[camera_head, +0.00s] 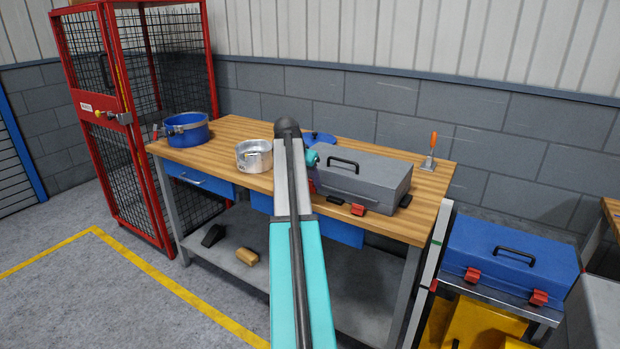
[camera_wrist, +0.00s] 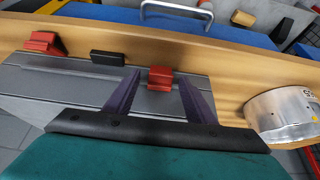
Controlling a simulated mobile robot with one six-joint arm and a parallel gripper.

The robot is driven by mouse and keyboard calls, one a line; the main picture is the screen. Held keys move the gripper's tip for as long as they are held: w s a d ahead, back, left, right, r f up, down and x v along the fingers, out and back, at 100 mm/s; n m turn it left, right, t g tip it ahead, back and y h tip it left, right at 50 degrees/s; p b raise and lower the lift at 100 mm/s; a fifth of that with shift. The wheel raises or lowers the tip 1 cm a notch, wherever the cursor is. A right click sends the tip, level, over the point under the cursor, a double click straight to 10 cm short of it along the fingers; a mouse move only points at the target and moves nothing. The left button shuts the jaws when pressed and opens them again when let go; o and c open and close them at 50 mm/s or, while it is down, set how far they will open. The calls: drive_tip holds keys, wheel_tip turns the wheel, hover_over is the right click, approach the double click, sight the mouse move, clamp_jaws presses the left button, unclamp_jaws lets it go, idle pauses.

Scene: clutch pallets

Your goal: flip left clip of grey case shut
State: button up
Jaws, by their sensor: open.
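The grey case (camera_head: 375,178) lies closed on the wooden bench, with a black handle (camera_head: 342,161) on its lid. It also shows in the wrist view (camera_wrist: 75,90). There, one red clip (camera_wrist: 160,78) is framed between the two purple fingers of my gripper (camera_wrist: 158,82). This is the case's left clip, since the wrist view looks back toward the bench front; I cannot tell whether the fingers touch it. The right clip (camera_wrist: 45,42) also shows in the head view (camera_head: 358,209). My gripper is open, and my arm mostly hides it in the head view.
A silver pot (camera_head: 254,156) stands on the bench left of the case, close to my gripper in the wrist view (camera_wrist: 283,112). A blue pot (camera_head: 187,129) is at far left, a blue lid (camera_head: 319,138) behind, an orange-handled tool (camera_head: 431,152) at back right.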

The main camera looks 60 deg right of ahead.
drive_tip(key=shift+r, duration=0.1)
drive_tip(key=v, duration=1.3)
drive_tip(key=shift+r+b, duration=0.25)
drive_tip(key=shift+b, duration=0.05)
drive_tip(key=shift+a, duration=0.15)
